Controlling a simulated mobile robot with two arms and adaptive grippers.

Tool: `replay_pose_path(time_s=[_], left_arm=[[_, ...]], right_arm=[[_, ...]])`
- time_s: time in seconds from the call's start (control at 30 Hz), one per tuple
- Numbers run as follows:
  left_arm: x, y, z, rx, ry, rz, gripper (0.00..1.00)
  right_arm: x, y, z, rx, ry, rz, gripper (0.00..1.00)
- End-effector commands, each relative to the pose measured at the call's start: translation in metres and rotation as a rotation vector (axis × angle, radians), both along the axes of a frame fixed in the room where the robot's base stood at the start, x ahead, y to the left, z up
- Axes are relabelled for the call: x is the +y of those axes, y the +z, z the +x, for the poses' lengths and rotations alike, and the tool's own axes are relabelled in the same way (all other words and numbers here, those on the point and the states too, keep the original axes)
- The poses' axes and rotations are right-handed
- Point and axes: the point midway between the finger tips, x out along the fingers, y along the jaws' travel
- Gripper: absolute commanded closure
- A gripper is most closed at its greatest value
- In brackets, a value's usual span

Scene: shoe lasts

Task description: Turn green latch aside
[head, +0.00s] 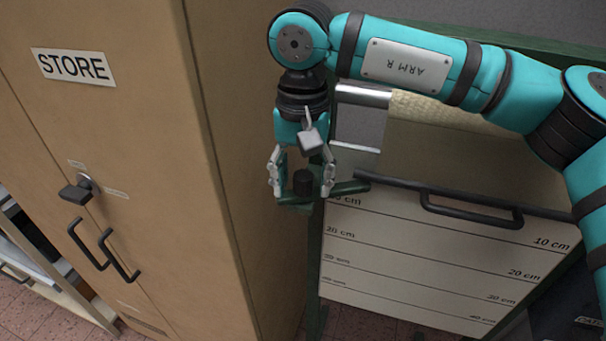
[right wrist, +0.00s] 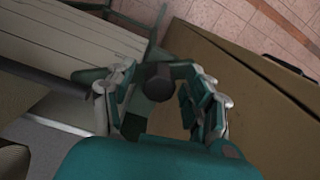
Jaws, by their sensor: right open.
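The green latch (head: 350,187) is a dark green bar at the top left corner of the white marked panel, lying across the green post and reaching over the panel's edge. A black upright knob (head: 303,183) stands on its left end. My right gripper (head: 302,189) points down with its fingers open on either side of the knob. In the right wrist view the knob (right wrist: 158,80) shows between the two fingers (right wrist: 157,74), with the latch's green bar (right wrist: 90,75) running left from it. Whether a finger touches the knob I cannot tell. My left gripper is not in view.
The white panel (head: 430,265) carries centimetre lines and a black bar handle (head: 470,212). A tan STORE cabinet (head: 120,150) stands close on the left, with black handles (head: 104,250). A green post (head: 314,250) runs down between cabinet and panel.

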Motion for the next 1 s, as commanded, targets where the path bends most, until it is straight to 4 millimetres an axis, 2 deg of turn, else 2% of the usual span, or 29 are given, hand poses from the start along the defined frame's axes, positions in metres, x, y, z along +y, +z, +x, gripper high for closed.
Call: replay_pose_path(time_s=[0.13,0.53,0.83,1.0], left_arm=[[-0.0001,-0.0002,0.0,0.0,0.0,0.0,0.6],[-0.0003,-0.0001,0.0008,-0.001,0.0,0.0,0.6],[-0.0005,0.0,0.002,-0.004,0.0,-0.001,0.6],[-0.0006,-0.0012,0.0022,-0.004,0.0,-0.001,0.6]], right_arm=[[-0.0001,0.0,0.0002,0.0,0.0,0.0,0.48],[0.0,0.0006,0.0002,-0.001,0.0,0.0,1.0],[0.0005,0.0008,0.0003,-0.001,-0.001,0.001,1.0],[0.007,0.0006,0.0003,-0.001,-0.013,0.001,1.0]])
